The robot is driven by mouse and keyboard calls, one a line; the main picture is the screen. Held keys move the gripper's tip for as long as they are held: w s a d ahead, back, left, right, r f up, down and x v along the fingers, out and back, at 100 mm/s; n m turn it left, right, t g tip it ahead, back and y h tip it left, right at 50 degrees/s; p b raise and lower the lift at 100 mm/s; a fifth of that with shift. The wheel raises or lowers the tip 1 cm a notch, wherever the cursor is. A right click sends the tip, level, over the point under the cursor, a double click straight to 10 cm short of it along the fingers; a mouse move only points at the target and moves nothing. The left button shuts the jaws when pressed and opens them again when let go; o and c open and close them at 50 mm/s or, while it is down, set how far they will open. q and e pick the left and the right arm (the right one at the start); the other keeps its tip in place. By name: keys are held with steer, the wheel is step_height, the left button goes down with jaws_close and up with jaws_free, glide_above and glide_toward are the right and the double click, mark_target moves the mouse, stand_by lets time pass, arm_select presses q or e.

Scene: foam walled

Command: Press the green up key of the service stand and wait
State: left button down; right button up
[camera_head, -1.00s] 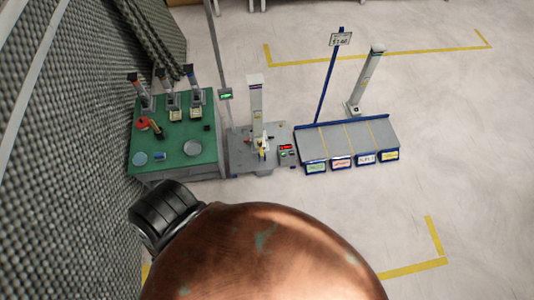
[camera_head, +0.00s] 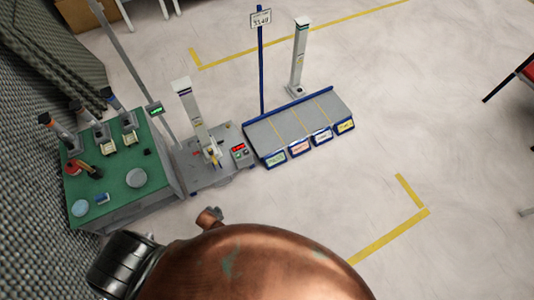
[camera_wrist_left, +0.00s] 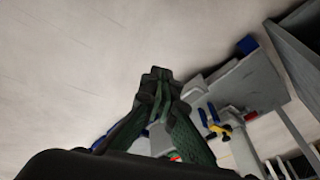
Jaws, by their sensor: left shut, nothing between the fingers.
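The service stand (camera_head: 222,174) is a grey low table with a white column (camera_head: 192,112) on it, in the middle of the head view. A small control box (camera_head: 239,151) with a red display sits at its right end. Small green marks show on the box, but I cannot clearly make out the up key. In the left wrist view my left gripper (camera_wrist_left: 160,76) is shut and empty, above the floor and left of the grey stand top (camera_wrist_left: 245,85). A small red and green patch shows beside its fingers. My right gripper is not in view.
A green-topped bench (camera_head: 120,185) with several devices stands left of the stand. A grey sloped rack (camera_head: 290,125) with labelled bins stands at its right. A foam wall (camera_head: 25,130) closes the left. Open floor lies to the right. A large copper shape hides the bottom.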

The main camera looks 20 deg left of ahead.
arm_select(q)
steer(key=w+a+r+t+y+b, duration=0.2)
steer(key=w+b, duration=0.7)
steer(key=w, duration=1.4)
step_height(320, 180, up, 8)
steer(key=f+m+t+b, duration=0.1)
steer(key=t+b, duration=0.1)
steer(key=b, duration=0.4)
glide_above(238, 156)
steer(key=shift+d+r+y, duration=0.1)
steer(key=shift+r+y, duration=0.15)
steer(key=shift+y, duration=0.05)
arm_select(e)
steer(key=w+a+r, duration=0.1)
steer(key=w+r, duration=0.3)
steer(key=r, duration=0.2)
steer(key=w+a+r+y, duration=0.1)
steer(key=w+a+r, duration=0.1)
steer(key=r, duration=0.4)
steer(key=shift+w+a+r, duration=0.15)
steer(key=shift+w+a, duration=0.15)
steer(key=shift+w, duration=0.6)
arm_select(q)
steer(key=shift+s+f, duration=0.1)
